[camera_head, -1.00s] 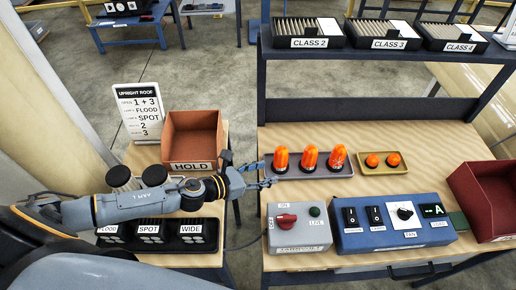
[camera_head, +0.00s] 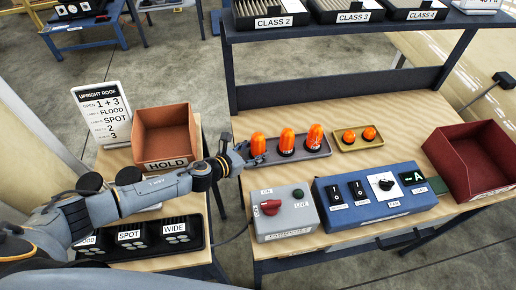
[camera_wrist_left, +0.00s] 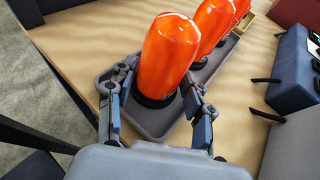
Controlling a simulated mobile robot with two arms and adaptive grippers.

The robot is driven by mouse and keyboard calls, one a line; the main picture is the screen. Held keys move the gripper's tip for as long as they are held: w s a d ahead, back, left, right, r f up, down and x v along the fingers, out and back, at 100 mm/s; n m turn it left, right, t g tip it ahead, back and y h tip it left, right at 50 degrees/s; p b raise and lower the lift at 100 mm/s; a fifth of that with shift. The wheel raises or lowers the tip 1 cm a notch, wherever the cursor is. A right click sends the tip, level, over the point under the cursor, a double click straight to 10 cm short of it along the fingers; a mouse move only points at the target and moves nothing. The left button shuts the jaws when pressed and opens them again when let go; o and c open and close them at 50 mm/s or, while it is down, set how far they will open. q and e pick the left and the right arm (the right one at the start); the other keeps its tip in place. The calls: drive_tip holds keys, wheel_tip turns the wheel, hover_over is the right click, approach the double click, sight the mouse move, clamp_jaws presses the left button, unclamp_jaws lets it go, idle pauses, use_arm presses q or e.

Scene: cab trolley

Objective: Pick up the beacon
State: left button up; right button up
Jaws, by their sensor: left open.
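Three tall orange beacons stand upright in a row on a grey tray (camera_head: 318,152). The leftmost beacon (camera_head: 258,144) is nearest my left gripper (camera_head: 243,155); the middle one (camera_head: 287,141) and the right one (camera_head: 314,137) stand beyond it. In the left wrist view the nearest beacon (camera_wrist_left: 168,55) stands between the open fingers of my left gripper (camera_wrist_left: 155,105), with its dark base on the tray. The fingers are either side of its lower part; I cannot tell if they touch it. My right gripper is not in view.
Two short orange beacons sit on a yellow tray (camera_head: 376,145). A grey switch box (camera_head: 285,215) and a blue control box (camera_head: 372,198) stand in front. A red bin (camera_head: 468,160) is at right, a brown HOLD bin (camera_head: 165,137) at left.

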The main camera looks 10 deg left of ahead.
use_arm(q)
drive_tip(key=shift+x, duration=1.1)
drive_tip(key=shift+a, duration=0.15)
drive_tip(key=shift+c, duration=0.5)
drive_tip(key=c, duration=0.9)
drive_tip(key=shift+o, duration=0.2)
drive_tip(key=shift+r, duration=0.1)
